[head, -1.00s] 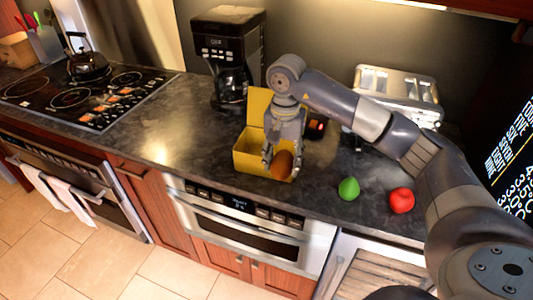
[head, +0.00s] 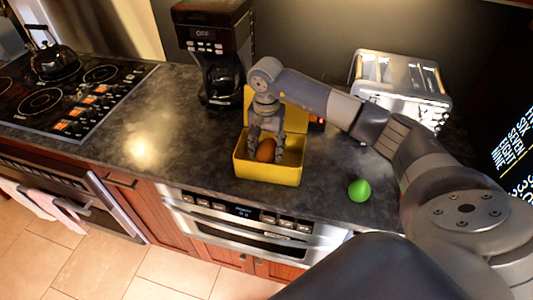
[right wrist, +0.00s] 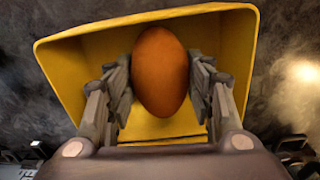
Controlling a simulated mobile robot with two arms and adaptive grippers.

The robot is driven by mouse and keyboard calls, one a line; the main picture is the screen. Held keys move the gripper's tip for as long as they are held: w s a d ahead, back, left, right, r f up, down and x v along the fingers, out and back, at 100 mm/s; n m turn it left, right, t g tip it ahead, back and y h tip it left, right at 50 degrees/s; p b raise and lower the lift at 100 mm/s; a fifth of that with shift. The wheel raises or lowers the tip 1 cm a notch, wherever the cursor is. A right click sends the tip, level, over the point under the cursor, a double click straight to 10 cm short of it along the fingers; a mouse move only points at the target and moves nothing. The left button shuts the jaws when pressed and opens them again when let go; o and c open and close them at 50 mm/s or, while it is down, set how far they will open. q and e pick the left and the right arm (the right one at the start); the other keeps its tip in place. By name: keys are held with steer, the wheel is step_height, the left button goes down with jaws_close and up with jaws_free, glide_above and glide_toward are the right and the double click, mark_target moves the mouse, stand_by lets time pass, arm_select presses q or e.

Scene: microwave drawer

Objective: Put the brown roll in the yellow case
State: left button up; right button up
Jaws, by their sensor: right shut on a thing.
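The brown roll (head: 265,150) is between the fingers of my right gripper (head: 266,149), which is shut on it. They are inside or just over the open yellow case (head: 268,172), which stands on the dark counter with its lid raised at the back. In the right wrist view the brown roll (right wrist: 160,72) sits between both fingers of the right gripper (right wrist: 160,85), with the yellow case (right wrist: 72,62) around and beneath it. I cannot tell whether the roll touches the case floor. My left gripper is not in view.
A coffee maker (head: 213,50) stands behind the case, and a silver toaster (head: 400,85) is at the back right. A green fruit (head: 359,190) lies on the counter to the right. The counter (head: 160,130) left of the case is clear up to the cooktop (head: 70,95).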

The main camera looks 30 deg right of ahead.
mark_target(266, 155)
steer(key=f, duration=0.1)
steer(key=f+p, duration=0.1)
steer(key=f, duration=0.1)
steer(key=shift+w+a+f, duration=0.1)
steer(key=shift+w+f, duration=0.1)
steer(key=shift+w, duration=0.05)
steer(key=shift+f, duration=0.5)
steer(key=o, duration=1)
steer(key=shift+r, duration=0.1)
steer(key=shift+o, duration=0.3)
steer(key=shift+r, duration=0.35)
step_height(266, 155, up, 11)
steer(key=b, duration=0.4)
steer(key=shift+f, duration=0.15)
steer(key=shift+r, duration=0.5)
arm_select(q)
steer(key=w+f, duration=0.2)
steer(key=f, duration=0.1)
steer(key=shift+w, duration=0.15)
